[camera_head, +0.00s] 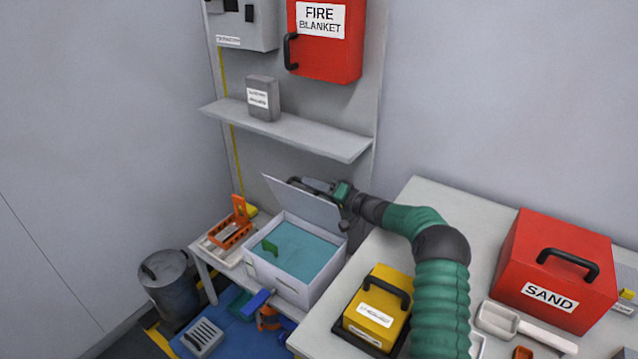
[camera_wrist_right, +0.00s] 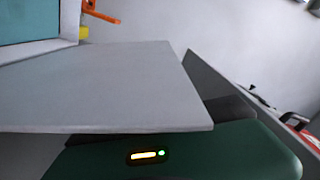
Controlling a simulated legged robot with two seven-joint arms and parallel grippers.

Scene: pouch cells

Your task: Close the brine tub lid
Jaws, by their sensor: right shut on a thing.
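My left gripper is not in view.
A shelf (camera_head: 290,133) with a grey box hangs above. An orange rack (camera_head: 232,232) stands left of the tub. A yellow box (camera_head: 376,310) and red sand box (camera_head: 555,270) are on the table at right. A grey bin (camera_head: 165,285) stands on the floor.

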